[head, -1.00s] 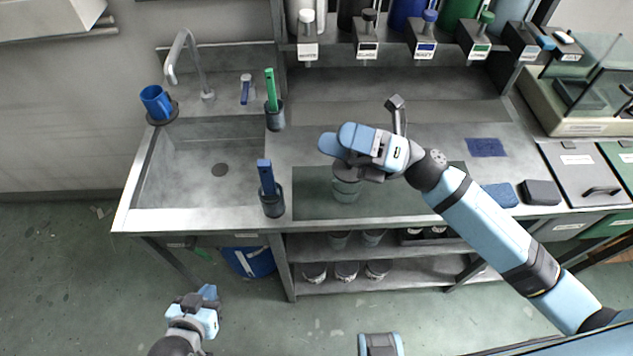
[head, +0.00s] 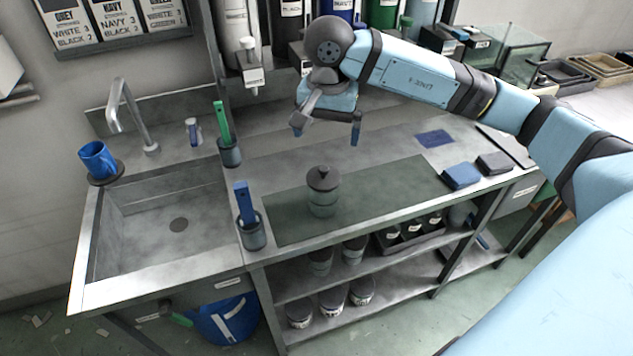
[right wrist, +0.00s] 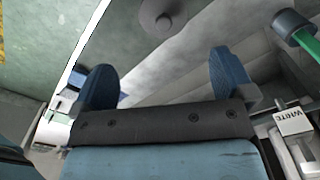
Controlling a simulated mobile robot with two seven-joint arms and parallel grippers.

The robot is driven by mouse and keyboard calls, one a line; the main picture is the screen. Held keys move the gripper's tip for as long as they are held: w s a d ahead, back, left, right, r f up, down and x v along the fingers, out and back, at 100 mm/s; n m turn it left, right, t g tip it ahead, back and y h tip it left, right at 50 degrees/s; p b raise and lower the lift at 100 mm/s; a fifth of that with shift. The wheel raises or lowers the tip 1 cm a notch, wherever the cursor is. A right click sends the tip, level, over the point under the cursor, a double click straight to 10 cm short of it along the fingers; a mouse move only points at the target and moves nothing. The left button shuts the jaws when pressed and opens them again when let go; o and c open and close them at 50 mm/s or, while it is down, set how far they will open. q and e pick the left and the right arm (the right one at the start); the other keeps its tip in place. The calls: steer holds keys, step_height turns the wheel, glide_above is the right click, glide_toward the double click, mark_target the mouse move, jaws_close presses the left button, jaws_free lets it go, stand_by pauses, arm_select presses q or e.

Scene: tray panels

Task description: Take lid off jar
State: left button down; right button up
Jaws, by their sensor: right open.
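The jar (head: 322,204) is a clear, greenish vessel standing upright on the dark green mat (head: 385,195) on the counter. Its dark grey lid (head: 322,180), with a small knob, sits on top. My right gripper (head: 327,136) is above and behind the jar in the head view, apart from it, with its fingers spread and nothing between them. In the right wrist view, the two blue fingers (right wrist: 158,82) are apart, and the lid (right wrist: 163,22) appears as a round dark shape beyond them at the top. My left gripper is not in the head view now.
A sink (head: 175,215) with a tap lies to the left. A cup with a blue-handled tool (head: 250,230) and a cup with a green-handled tool (head: 229,150) stand left of the mat. Bottles and dispensers (head: 252,70) line the back. Blue and dark blocks (head: 461,176) lie to the right.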

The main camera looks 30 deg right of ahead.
mark_target(324, 169)
step_height(324, 169, down, 5)
steer(key=shift+f, duration=0.15)
steer(key=shift+w+a+f+p, duration=0.1)
steer(key=shift+f+p, duration=0.1)
steer(key=shift+f, duration=1.45)
steer(key=shift+a+f+p, duration=0.1)
steer(key=shift+f+p, duration=0.1)
steer(key=shift+f, duration=1.4)
steer(key=c, duration=0.8)
